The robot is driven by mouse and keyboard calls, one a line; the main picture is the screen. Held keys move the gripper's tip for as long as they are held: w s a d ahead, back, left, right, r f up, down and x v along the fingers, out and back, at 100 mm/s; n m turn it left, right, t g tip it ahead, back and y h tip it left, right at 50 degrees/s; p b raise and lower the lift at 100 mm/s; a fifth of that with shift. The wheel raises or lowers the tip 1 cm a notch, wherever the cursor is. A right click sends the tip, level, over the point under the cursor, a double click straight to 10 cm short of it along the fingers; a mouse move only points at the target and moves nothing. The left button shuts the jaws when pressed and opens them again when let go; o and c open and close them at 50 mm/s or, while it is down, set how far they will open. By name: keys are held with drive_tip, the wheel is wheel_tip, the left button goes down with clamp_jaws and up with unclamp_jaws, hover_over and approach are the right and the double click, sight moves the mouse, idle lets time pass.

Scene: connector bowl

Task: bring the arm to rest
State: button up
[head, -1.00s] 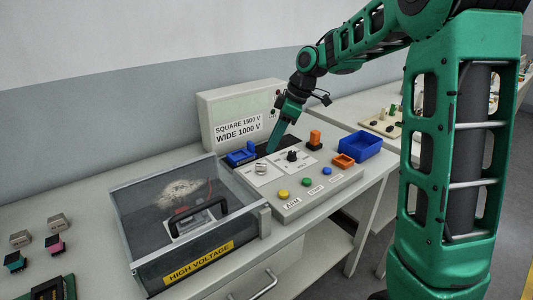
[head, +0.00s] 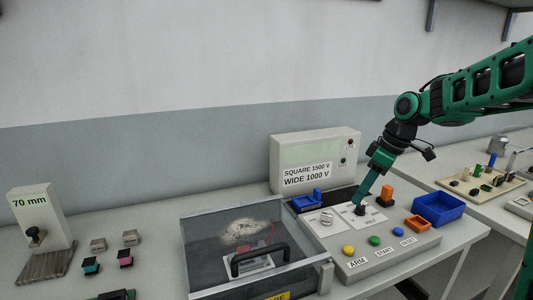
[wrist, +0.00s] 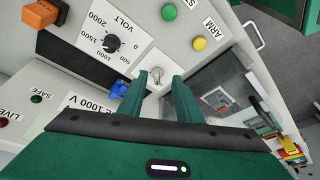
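My gripper (head: 358,199) is over the grey control panel (head: 395,256), with its fingers pointing down close to the black VOLT knob (head: 360,210) in the head view. In the wrist view my gripper (wrist: 160,78) has its two green fingers apart, with nothing held between them. A small metallic knob on a white plate (wrist: 156,80) shows beyond the gap. The VOLT knob (wrist: 111,43) is to the upper left of the fingers. I cannot tell whether a finger touches the panel.
A clear-lidded HIGH VOLTAGE box (head: 205,262) stands left of the panel. A display unit (head: 277,165) is behind. A blue bin (head: 440,210) and orange switch (head: 386,195) are at the right. A 70 mm stand (head: 40,215) is at the far left.

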drive_tip(key=s+d+f+m+h, duration=0.1)
drive_tip(key=s+m, duration=0.4)
drive_tip(key=s, duration=0.6)
drive_tip(key=s+d+f+m+g+h, duration=0.1)
drive_tip(key=s+d+f+m, duration=0.2)
drive_tip(key=s+d+m, duration=0.3)
drive_tip(key=s+d+f+m+g+h, duration=0.1)
drive_tip(key=s+m, duration=0.4)
drive_tip(key=s, duration=1.2)
drive_tip(key=d+f, duration=0.1)
drive_tip(key=d, duration=0.1)
drive_tip(key=shift+d+f+m, duration=0.25)
drive_tip(key=shift+d+m, duration=0.05)
drive_tip(key=shift+w+f, duration=0.25)
drive_tip(key=shift+w, duration=0.35)
